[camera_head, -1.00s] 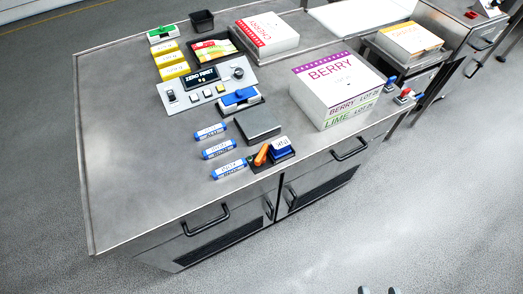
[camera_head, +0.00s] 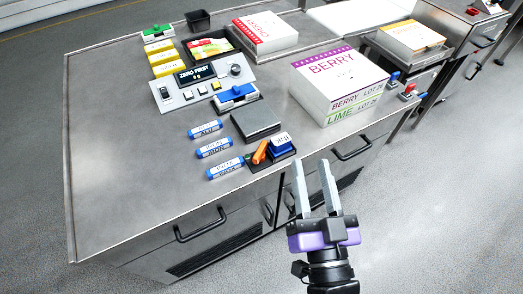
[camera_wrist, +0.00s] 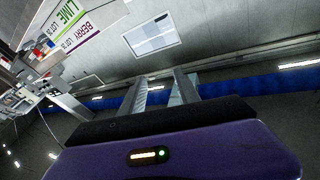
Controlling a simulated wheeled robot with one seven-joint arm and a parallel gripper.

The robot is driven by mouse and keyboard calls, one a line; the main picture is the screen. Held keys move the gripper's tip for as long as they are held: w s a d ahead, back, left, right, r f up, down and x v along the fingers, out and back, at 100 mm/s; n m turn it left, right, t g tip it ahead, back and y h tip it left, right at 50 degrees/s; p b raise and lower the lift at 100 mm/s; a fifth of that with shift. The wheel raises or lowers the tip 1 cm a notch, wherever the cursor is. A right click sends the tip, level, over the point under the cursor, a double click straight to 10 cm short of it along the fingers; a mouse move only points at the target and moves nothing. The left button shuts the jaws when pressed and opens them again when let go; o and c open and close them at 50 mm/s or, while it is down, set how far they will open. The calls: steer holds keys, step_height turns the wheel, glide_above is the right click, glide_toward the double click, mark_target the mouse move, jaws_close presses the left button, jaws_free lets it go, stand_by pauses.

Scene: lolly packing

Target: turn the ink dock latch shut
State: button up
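A small black dock (camera_head: 270,162) sits near the front edge of the counter. An orange lever (camera_head: 261,152), which looks like the latch, stands at a slant on it. A blue block with a white label (camera_head: 281,144) is just to its right. I cannot tell from this view whether the latch is open or shut. My gripper (camera_head: 311,164) is open and empty, with its two fingers apart and pointing up in the picture. It appears to the right of the dock, in front of the counter. In the wrist view, the gripper (camera_wrist: 160,78) shows nothing between the fingers, and the dock is not recognisable.
Blue-ended rolls (camera_head: 213,148) lie left of the dock. A grey slab (camera_head: 255,124) and a blue-topped device (camera_head: 237,96) are behind it. A control panel (camera_head: 190,95) stands farther back. A BERRY box (camera_head: 345,82) is at the right. The counter's left side is clear.

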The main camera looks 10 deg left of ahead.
steer(key=w+a+r+n+g+y+b, duration=0.1)
steer(key=w+a+n+g+y+b, duration=0.35)
steer(key=a, duration=0.55)
steer(key=w+a+r+n+g+y+b, duration=0.1)
steer(key=w+a+n+g+y, duration=0.3)
steer(key=a+n, duration=0.5)
steer(key=w+a+r+n+g+y+b, duration=0.2)
steer(key=w+a+n+g+b, duration=0.3)
steer(key=a, duration=0.7)
steer(key=n+g+h+b, duration=0.2)
steer(key=n+g+h, duration=0.4)
steer(key=n+h, duration=0.85)
glide_above(260, 149)
steer(key=shift+m, duration=0.3)
step_height(260, 149, down, 10)
steer(key=shift+w+a+f, duration=0.15)
steer(key=shift+f, duration=0.05)
steer(key=shift+d+f, duration=0.15)
steer(key=shift+d, duration=0.05)
steer(key=shift+s+f, duration=0.2)
steer(key=shift+f, duration=0.2)
step_height(260, 149, down, 7)
steer(key=shift+r+b, duration=0.15)
steer(key=shift+b, duration=0.4)
